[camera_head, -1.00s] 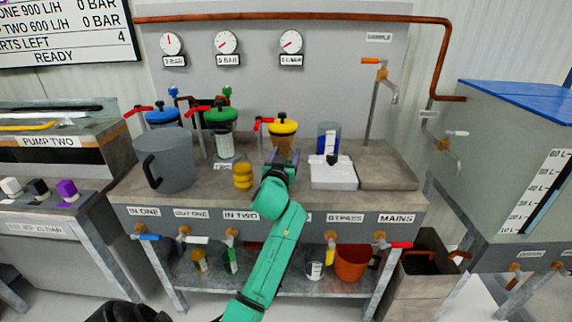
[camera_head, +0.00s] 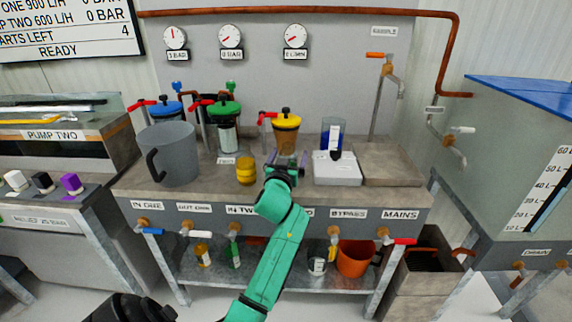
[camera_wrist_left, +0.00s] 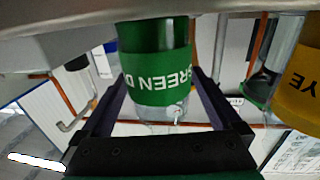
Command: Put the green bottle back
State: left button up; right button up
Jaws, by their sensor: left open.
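A bottle with a green label reading "GREEN D…" (camera_wrist_left: 162,88) shows in the left wrist view, its lettering upside down. It lies between the two dark fingers of my left gripper (camera_wrist_left: 156,76), with a gap visible at the label's right. The gripper is open. In the head view my left gripper (camera_head: 284,164) is over the bench top, right of a yellow container (camera_head: 246,171); its wrist hides what is between the fingers there. A small green-marked container (camera_head: 235,257) stands on the lower shelf.
A yellow-labelled vessel (camera_wrist_left: 302,85) is close at the right in the wrist view. On the bench (camera_head: 400,200) are a grey bucket (camera_head: 169,155), several capped filter housings, and a white device (camera_head: 336,170) right of the gripper. Taps line the bench front.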

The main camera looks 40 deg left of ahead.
pick_arm(q)
jog(key=v, duration=1.1)
jog(key=shift+s, duration=0.25)
jog(key=shift+d, duration=0.1)
